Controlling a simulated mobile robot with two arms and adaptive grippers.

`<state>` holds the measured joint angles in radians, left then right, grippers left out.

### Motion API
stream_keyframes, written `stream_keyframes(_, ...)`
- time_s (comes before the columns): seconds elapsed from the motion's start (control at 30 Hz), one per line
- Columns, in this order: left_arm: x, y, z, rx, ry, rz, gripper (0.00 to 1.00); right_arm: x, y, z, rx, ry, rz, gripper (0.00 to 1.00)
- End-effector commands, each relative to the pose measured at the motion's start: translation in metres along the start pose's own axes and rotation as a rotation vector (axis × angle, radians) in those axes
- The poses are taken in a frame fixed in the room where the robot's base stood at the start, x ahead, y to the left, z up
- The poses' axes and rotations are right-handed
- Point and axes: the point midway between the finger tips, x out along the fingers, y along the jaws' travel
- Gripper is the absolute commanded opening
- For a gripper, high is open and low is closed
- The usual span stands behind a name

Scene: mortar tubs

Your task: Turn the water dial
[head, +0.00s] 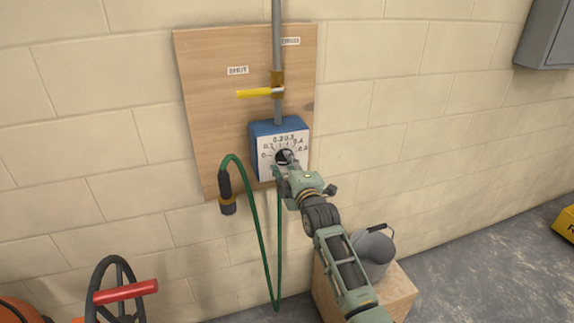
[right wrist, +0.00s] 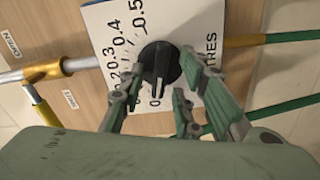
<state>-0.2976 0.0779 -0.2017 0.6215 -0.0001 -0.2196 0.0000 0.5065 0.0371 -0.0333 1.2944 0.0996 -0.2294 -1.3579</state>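The water dial is a black round knob (right wrist: 160,66) on a white scale plate (right wrist: 110,45) marked in litres. Its pale pointer line points down in the right wrist view, near the 0 mark. In the head view the plate (head: 265,162) is the front of a blue box (head: 275,127) on a wooden board. My right gripper (head: 285,165) is at the dial and hides part of it. In the right wrist view its fingers (right wrist: 155,92) are apart, on either side of the knob's lower part. I cannot tell whether they touch it. My left gripper is not in view.
A yellow valve lever (head: 255,93) sits on the pipe above the box. A green hose (head: 261,240) hangs below, its nozzle (head: 226,190) left of the box. A grey bucket (head: 373,250) stands on a wooden block (head: 399,287). A red handle (head: 125,291) is at lower left.

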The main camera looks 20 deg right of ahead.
Motion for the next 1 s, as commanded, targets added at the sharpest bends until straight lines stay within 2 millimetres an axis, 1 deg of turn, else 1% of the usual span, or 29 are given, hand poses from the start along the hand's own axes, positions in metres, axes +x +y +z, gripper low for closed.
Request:
stream_keyframes(0.07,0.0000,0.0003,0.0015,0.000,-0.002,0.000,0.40,-0.0001,0.0000,-0.0002,0.000,0.000,0.000,0.30)
stream_keyframes(0.4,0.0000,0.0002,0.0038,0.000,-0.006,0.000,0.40,-0.0003,-0.0002,-0.0002,0.001,0.000,0.000,0.02)
stream_keyframes(0.43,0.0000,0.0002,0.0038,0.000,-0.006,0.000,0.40,-0.0003,-0.0002,-0.0002,0.001,0.000,0.000,0.00)
stream_keyframes(0.77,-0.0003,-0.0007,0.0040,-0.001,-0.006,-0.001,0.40,-0.0004,-0.0004,-0.0002,0.009,0.000,-0.001,0.00)
stream_keyframes(1.0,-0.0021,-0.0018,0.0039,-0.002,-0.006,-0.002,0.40,-0.0004,0.0002,-0.0003,0.089,0.000,-0.001,0.00)
